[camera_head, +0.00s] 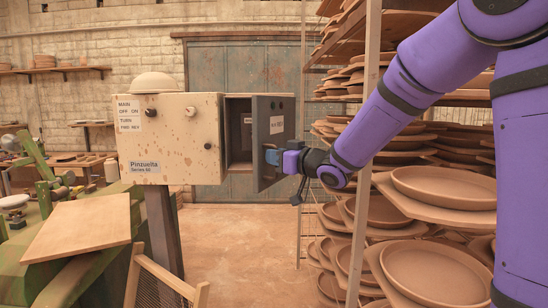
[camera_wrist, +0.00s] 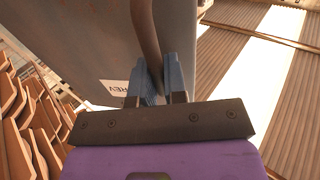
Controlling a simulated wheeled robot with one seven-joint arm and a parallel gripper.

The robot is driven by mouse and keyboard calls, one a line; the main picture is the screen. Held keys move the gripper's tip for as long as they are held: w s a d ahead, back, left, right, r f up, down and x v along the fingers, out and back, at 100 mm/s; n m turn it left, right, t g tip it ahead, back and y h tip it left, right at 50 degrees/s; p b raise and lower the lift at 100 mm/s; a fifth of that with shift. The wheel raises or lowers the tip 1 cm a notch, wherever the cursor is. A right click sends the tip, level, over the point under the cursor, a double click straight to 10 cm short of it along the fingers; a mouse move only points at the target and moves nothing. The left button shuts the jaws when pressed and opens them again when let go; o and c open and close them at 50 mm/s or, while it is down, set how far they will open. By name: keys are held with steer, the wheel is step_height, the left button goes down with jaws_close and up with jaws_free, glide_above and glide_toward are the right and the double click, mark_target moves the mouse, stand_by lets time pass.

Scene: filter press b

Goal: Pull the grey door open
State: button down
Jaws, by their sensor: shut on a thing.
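The grey door (camera_head: 272,125) stands ajar on the right side of a cream control box (camera_head: 180,150). The box's dark inside (camera_head: 238,135) shows to the left of the door. My gripper (camera_head: 271,156) reaches in from the right at the door's lower half. In the wrist view, the blue fingers of my gripper (camera_wrist: 161,75) are shut on a curved brown handle (camera_wrist: 146,35) beside the grey door face (camera_wrist: 100,45). A white label reading "REV" shows there, partly hidden by a finger. The handle is hard to make out in the head view.
A rack with clay dishes (camera_head: 430,190) stands close on the right, behind and below my arm. A post (camera_head: 163,230) carries the box. A green machine with a wooden board (camera_head: 80,225) is at the left. Bare floor (camera_head: 225,250) shows below the box.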

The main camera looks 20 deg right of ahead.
steer(key=s+d, duration=0.4)
steer(key=d, duration=0.5)
steer(key=shift+d, duration=0.15)
steer(key=c, duration=1.2)
jaws_free()
